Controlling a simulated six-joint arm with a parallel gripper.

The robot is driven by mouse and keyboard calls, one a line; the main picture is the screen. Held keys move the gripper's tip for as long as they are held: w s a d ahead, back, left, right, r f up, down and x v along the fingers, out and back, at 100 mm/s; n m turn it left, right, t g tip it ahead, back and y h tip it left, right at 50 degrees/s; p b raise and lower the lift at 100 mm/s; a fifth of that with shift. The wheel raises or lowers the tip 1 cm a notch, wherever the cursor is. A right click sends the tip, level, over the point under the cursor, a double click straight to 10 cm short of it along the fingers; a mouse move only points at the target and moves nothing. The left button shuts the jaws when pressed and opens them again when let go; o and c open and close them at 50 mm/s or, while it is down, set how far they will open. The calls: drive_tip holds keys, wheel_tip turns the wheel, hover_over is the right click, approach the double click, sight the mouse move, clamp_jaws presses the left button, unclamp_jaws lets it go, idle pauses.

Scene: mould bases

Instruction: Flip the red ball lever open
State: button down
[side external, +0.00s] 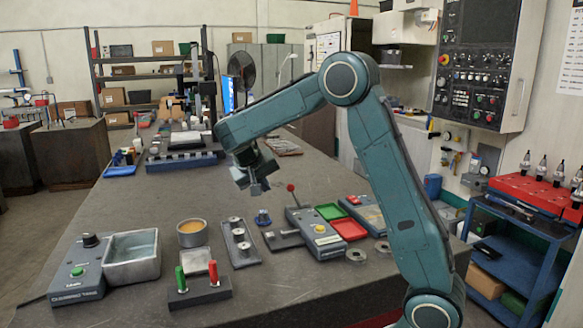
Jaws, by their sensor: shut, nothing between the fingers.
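The red ball lever (291,187) stands up on a thin stem from the back of a grey box (317,232) with a yellow button. The stem leans slightly to the left. My gripper (256,187) hangs in the air to the left of the red ball and apart from it, pointing down. Its fingers are shut and hold nothing, though they are small and partly dark in this view.
A slotted plate (240,241), metal basin (132,258) and block with green and red handles (199,293) stand left. The table's middle behind is clear.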

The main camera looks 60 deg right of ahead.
sight(290, 185)
drive_tip(key=s+d+f, duration=0.2)
drive_tip(key=d+f, duration=0.1)
drive_tip(key=d, duration=0.3)
drive_tip(key=shift+d, duration=0.2)
drive_tip(key=shift+s+d+r+t+y, duration=0.25)
drive_tip(key=shift+d+t+y, duration=0.05)
drive_tip(key=shift+y, duration=0.1)
idle(0.7)
drive_tip(key=shift+s+d+r+m+t+y, duration=0.4)
drive_tip(key=shift+s+d+r+t+y, duration=0.1)
drive_tip(key=shift+s+d+t+y, duration=0.15)
drive_tip(key=shift+s+d+r+m+t+y, duration=0.2)
drive_tip(key=shift+s+d+t+y, duration=0.4)
drive_tip(key=shift+s+d, duration=0.45)
drive_tip(key=shift+s+d+r+m+t+y, duration=0.15)
drive_tip(key=shift+s+d+t+y, duration=0.35)
drive_tip(key=shift+s+d, duration=0.55)
drive_tip(key=shift+s+d+f, duration=0.15)
